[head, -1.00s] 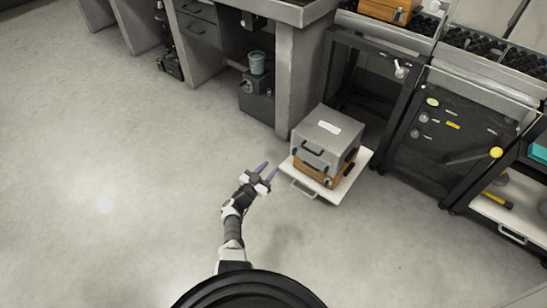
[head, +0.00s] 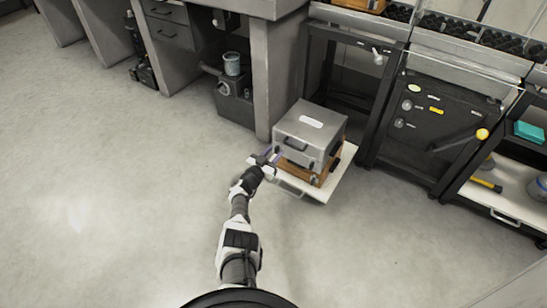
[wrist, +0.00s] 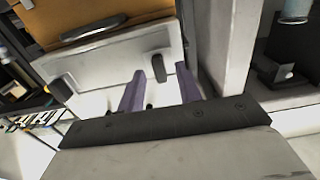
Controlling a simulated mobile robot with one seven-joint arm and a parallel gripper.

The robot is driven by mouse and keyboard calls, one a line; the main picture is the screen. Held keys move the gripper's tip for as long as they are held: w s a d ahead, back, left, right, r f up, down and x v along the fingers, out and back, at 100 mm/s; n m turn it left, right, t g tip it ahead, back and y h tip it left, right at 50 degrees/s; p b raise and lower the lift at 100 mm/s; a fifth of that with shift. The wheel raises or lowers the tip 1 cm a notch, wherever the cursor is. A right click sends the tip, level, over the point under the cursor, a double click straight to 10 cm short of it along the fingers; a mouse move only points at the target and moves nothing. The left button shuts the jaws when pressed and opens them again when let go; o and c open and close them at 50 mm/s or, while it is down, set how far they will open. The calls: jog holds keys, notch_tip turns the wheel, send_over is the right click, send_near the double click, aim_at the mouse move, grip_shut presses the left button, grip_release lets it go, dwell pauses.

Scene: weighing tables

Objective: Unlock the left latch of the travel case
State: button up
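My gripper (head: 262,158) is at the near left corner of the case. In the wrist view a pale panel (wrist: 118,62) shows two dark latch-like tabs, one at the left (wrist: 62,90) and one (wrist: 158,68) between my fingers. My gripper's purple fingers (wrist: 160,90) are apart and hold nothing. I cannot tell whether they touch the panel, or whether a latch is locked.
The wooden box (head: 322,178) stands on a white pulled-out shelf (head: 345,170) with a front handle. A grey desk leg (head: 272,95) rises behind it at the left. Dark racks (head: 425,125) stand to the right. The floor (head: 110,170) at the left is clear.

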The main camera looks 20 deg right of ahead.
jog(key=shift+w+d, duration=0.15)
jog(key=shift+d, duration=0.05)
grip_shut()
dwell(0.4)
jog(key=m+b, duration=0.2)
jog(key=m, duration=0.4)
jog(key=shift+f+m+b, duration=0.15)
jog(key=shift+m+b, duration=0.15)
jog(key=shift+b, duration=0.05)
jog(key=m+b, duration=0.1)
jog(key=m, duration=0.3)
jog(key=shift+b, duration=0.35)
jog(key=shift+m+b, duration=0.45)
jog(key=shift+m, duration=0.85)
